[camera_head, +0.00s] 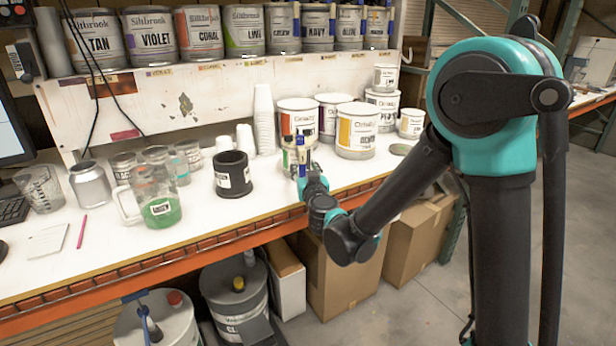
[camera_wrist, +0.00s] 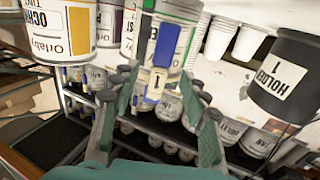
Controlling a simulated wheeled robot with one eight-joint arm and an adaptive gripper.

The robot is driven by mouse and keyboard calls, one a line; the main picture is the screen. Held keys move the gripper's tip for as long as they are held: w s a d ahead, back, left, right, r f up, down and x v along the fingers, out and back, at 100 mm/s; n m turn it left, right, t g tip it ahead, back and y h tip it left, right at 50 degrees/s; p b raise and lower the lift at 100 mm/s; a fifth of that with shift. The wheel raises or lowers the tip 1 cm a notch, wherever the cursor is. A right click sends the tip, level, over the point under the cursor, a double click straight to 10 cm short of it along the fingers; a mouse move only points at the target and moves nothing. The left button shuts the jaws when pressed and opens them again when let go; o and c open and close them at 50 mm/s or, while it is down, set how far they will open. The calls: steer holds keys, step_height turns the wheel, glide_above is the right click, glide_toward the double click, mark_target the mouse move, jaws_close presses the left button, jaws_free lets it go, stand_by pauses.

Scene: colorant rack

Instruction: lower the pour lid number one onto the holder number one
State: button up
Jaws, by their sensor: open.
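Holder number one is a black, open-topped cup (camera_head: 233,187) with a white label, upright on the bench left of my gripper. In the wrist view the holder (camera_wrist: 285,75) is at the right, its label reading HOLDER 1. My gripper (camera_head: 304,172) is open near the bench's front edge, in front of the paint cans. A slim blue and white piece (camera_wrist: 153,85) shows between the fingers (camera_wrist: 160,85) in the wrist view; it looks like the pour lid, but its number is not readable. Its blue and yellow upright part (camera_head: 301,150) shows at the gripper tip.
Several paint cans (camera_head: 356,132) stand behind and right of my gripper. Stacked white cups (camera_head: 264,120) stand behind the holder. A jug with green liquid (camera_head: 160,208) and a grey tin (camera_head: 90,185) are at the left. A shelf of cans (camera_head: 150,40) runs above.

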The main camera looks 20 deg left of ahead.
mark_target(303, 160)
steer(key=shift+x, duration=2.25)
jaws_close()
steer(key=c, duration=0.8)
jaws_free()
jaws_close()
steer(key=shift+r, duration=0.5)
steer(key=shift+r, duration=5.75)
